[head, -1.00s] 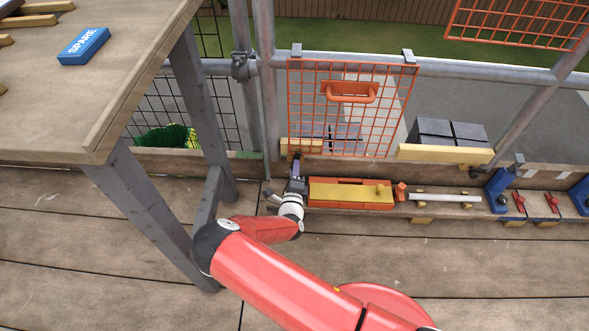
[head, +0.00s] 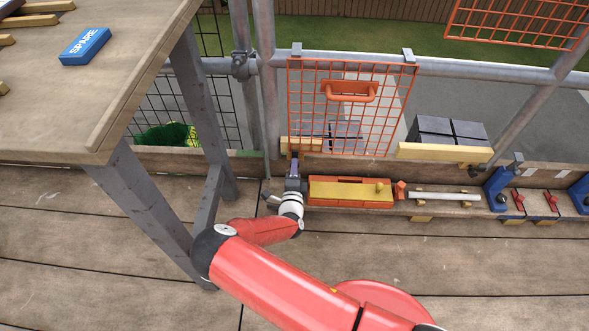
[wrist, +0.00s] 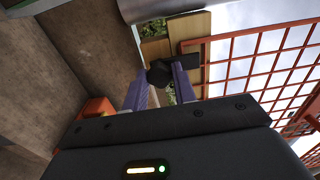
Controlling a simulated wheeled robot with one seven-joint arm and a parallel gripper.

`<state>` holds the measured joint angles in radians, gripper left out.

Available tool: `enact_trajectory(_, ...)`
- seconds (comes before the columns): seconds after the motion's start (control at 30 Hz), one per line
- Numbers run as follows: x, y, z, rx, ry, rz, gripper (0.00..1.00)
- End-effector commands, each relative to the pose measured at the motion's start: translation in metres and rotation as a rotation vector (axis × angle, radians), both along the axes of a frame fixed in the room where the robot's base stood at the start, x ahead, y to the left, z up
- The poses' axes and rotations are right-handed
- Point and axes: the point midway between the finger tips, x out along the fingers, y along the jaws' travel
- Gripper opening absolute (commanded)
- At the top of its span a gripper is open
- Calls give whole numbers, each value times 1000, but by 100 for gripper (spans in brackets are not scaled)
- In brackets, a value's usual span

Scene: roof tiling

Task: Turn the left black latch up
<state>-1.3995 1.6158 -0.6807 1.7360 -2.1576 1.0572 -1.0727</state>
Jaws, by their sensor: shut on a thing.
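The left black latch (wrist: 160,73) shows in the wrist view as a dark rounded piece with a dark block beside it, near the lower corner of the orange mesh gate (wrist: 262,60). My gripper (wrist: 160,80) has its two purple fingers on either side of the rounded piece and is shut on it. In the head view my gripper (head: 293,170) is at the lower left corner of the orange mesh gate (head: 351,120). The latch is too small and covered there to make out its angle.
An orange box with a yellow top (head: 350,191) lies just right of my gripper. A white rod (head: 445,197) and blue brackets (head: 497,190) are farther right. Dark tiles (head: 450,131) stand behind a yellow plank (head: 445,154). A wooden table (head: 130,75) stands at left.

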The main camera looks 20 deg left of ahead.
Motion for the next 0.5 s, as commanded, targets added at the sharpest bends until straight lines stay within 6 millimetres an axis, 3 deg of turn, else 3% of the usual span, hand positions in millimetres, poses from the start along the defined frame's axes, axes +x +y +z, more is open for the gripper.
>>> enact_trajectory(0.03,-1,1,0,0,1,4,4)
enact_trajectory(0.07,-1,2,-1,0,1,4,31)
enact_trajectory(0.2,0,1,0,0,1,3,48)
enact_trajectory(0.5,-2,0,0,0,1,1,48)
